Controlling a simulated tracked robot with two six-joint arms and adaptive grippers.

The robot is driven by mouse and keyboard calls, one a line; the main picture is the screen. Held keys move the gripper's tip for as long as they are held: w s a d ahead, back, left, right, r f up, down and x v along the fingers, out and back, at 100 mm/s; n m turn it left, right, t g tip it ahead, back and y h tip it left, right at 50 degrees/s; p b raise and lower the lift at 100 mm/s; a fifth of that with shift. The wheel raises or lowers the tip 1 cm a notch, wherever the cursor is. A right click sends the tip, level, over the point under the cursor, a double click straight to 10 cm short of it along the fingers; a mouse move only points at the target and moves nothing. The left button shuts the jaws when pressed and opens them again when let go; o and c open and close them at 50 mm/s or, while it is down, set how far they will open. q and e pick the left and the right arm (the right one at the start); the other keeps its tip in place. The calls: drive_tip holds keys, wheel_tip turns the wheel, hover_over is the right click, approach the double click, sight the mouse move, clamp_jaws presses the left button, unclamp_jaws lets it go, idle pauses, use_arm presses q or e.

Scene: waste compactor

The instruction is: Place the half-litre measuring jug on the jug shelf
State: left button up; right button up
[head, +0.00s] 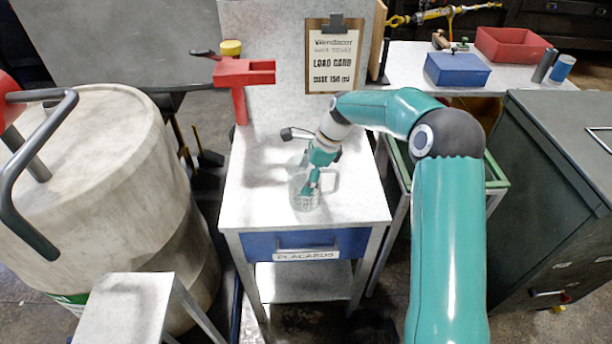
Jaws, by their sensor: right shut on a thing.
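The measuring jug (304,199), a clear vessel with a handle on its right, is upright at the small white-topped table (260,205). My right gripper (311,182) reaches down into its mouth from above and is shut on it. The fingers partly cover the jug. I cannot tell whether its base touches the tabletop. My left gripper is not in view. No surface is clearly marked as the jug shelf; the table has a lower shelf (300,282) under its blue drawer.
A large pale drum (95,150) is at left, a dark green cabinet (550,160) at right. A back bench holds a blue box (457,70) and a red bin (512,45). The tabletop's front left is clear.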

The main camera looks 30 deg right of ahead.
drive_tip(key=o, duration=1)
